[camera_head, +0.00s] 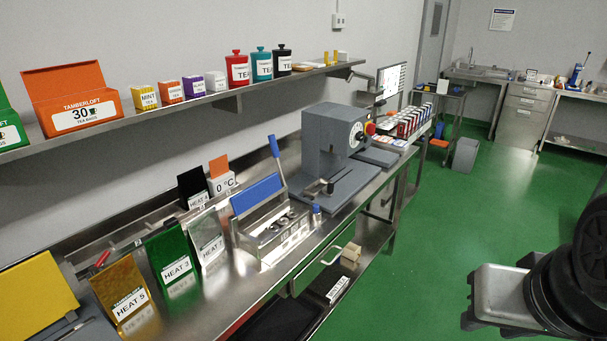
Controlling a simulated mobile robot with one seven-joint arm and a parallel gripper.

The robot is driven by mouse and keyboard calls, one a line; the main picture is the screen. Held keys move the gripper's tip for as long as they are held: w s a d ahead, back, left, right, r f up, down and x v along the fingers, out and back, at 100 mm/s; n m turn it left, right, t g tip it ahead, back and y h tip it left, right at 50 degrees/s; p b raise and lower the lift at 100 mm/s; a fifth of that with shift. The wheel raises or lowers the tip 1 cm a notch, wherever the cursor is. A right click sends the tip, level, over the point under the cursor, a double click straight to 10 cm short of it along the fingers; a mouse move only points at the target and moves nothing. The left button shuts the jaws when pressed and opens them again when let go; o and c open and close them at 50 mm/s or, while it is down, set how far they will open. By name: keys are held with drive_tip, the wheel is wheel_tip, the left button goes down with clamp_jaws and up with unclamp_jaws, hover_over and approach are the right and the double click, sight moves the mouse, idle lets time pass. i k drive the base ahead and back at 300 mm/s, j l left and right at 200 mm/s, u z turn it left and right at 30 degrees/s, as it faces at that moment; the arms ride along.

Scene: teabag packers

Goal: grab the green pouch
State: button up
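The green pouch (168,250), with a white label reading HEAT 3, stands upright on the steel bench near the front edge. It stands between a gold pouch (124,281) labelled HEAT 5 on its left and a silver pouch (205,228) labelled HEAT 7 on its right. Its front is fully visible and nothing touches it from the front. My gripper is not in view.
A black pouch (190,180) stands behind. A steel device with a blue lid (256,193) and a grey machine (328,140) stand to the right. A wall shelf (205,101) with boxes and tins overhangs the bench's back. The green floor (440,235) at right is clear.

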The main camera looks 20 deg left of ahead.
sight(169, 257)
drive_tip(key=u, duration=1.85)
